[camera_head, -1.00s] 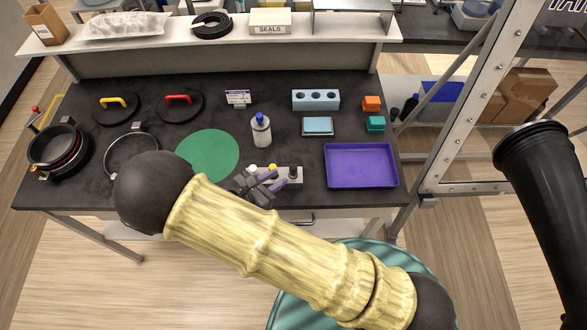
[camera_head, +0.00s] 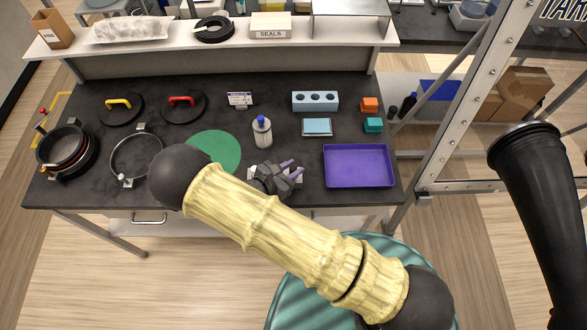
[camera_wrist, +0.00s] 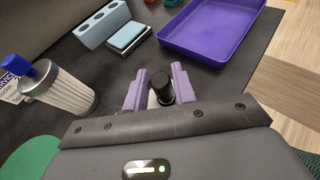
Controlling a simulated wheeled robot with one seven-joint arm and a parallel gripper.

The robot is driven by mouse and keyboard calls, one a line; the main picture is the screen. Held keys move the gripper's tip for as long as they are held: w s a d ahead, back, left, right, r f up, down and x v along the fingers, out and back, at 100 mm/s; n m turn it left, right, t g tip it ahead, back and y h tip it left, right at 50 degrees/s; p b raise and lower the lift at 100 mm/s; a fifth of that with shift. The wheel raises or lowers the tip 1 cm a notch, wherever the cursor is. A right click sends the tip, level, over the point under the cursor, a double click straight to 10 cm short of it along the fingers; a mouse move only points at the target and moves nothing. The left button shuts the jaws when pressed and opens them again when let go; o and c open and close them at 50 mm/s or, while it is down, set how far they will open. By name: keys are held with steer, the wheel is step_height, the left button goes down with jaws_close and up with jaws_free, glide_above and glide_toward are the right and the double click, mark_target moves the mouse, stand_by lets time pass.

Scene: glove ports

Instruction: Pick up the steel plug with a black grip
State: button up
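The steel plug with a black grip (camera_wrist: 162,86) stands between the two purple fingers of my gripper (camera_wrist: 160,88) in the wrist view. Its black top shows, with a paler band below; its lower end is hidden behind the gripper body. The fingers are spread to either side of it. The right finger looks very close to the grip, and a small gap shows on the left. In the head view my gripper (camera_head: 291,168) is low over the front of the bench and covers the plug and most of the pale holder block (camera_head: 253,169).
A purple tray (camera_head: 358,180) lies to the right. A green disc (camera_head: 220,146) lies left, beside a metal ring (camera_head: 137,157).

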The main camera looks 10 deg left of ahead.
mark_target(293, 167)
steer(key=shift+w+d+f, duration=0.15)
steer(key=shift+w, duration=0.15)
jaws_close()
stand_by(0.4)
steer(key=shift+r+b, duration=1.75)
steer(key=shift+r, duration=3.25)
